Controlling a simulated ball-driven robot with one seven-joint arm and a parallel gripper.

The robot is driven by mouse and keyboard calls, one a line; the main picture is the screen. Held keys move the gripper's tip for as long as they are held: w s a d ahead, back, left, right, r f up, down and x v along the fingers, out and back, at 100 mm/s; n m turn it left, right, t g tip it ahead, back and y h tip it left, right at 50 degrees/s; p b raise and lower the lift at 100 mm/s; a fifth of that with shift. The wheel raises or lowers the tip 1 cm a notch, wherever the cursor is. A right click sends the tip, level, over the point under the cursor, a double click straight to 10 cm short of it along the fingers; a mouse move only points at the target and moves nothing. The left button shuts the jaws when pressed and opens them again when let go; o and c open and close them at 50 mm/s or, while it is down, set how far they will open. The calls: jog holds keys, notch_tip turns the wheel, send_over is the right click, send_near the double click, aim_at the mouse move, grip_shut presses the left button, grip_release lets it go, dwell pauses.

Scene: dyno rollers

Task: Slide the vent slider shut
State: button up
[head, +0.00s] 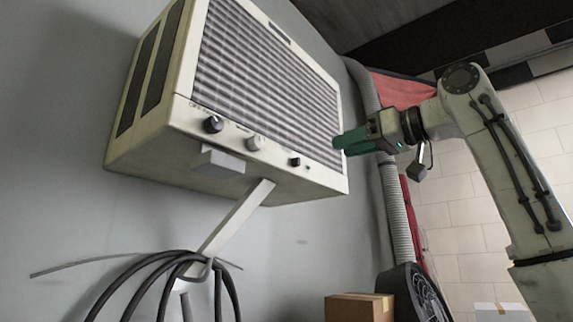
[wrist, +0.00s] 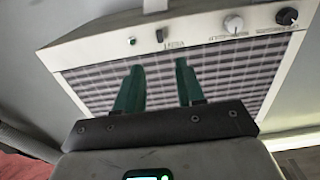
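The vent slider is a small dark tab on the control strip below the grille of the wall-mounted unit (head: 290,110). In the head view the slider (head: 295,161) is right of the two round knobs. In the wrist view the dark slider (wrist: 160,36) sits above the vent label, which appears upside down. My gripper (head: 337,142) has green fingers and is near the unit's lower right side, in front of the grille. In the wrist view my gripper (wrist: 158,72) has its two fingers apart with nothing between them, short of the strip. How far the slider is open cannot be told.
A black knob (head: 212,124) and a white knob (head: 254,143) are on the strip. A grey bracket (head: 235,220) and dark hoses (head: 165,265) are below the unit. A box (head: 358,307) and a fan (head: 420,293) stand lower right. Space in front of the grille is clear.

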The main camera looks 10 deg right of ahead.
aim_at(300, 160)
jog(key=p+x, duration=0.4)
jog(key=x, duration=0.7)
grip_shut()
dwell(1.3)
